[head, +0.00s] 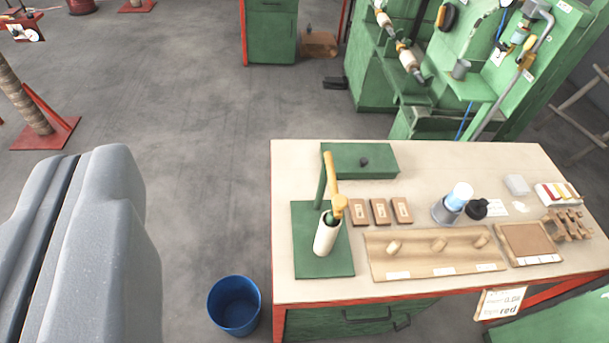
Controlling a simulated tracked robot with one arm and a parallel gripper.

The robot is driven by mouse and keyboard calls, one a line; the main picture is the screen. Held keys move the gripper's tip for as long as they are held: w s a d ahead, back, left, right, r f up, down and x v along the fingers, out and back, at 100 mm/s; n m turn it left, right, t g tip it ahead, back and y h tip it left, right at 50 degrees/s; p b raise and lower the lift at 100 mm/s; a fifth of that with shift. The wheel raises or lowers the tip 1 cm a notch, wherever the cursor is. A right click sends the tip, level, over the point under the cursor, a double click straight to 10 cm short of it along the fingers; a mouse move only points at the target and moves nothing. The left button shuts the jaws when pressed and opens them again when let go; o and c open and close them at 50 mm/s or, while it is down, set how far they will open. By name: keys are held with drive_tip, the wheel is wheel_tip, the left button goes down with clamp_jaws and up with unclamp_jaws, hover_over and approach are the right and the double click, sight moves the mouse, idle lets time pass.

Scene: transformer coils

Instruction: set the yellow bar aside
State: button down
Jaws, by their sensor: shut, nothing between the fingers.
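The yellow bar (332,176) is a narrow orange-yellow piece with a wider, rounded near end. It is at the green stand (343,262) on the left of the workbench, next to an upright green post (320,190). Its near end is at the top of a cream upright cylinder (326,237); I cannot tell whether they touch. My gripper (88,160) is the large grey shape at the left edge, with a thin dark slit between its halves. It is shut and empty, over the floor left of the bench and apart from the bar.
The bench (295,290) also carries a green box (380,160), several brown blocks (380,212), a wooden tray (420,268) and a clear cup (446,210). A blue bucket (234,305) stands on the floor. Green cabinets stand behind. The floor left is mostly clear.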

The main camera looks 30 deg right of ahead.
drive_tip(key=shift+w+d, duration=0.25)
drive_tip(key=shift+w, duration=0.1)
drive_tip(key=w+d+f+n+g+h, duration=0.1)
drive_tip(key=w+f+h, duration=0.4)
drive_tip(key=f, duration=0.7)
drive_tip(key=w+d+f+g+h+b, duration=0.1)
drive_tip(key=w+d+f+g+h, duration=0.2)
drive_tip(key=f, duration=0.9)
drive_tip(key=w+d+f+n+g+h+b, duration=0.1)
drive_tip(key=w+f+g+h, duration=0.4)
drive_tip(key=w+f, duration=0.5)
wheel_tip(320, 180, down, 2)
drive_tip(key=d+h, duration=0.1)
drive_tip(key=h, duration=0.1)
drive_tip(key=shift+w+f+n+g+h, duration=0.2)
drive_tip(key=shift+f+n+g+h, duration=0.1)
drive_tip(key=shift+g, duration=0.1)
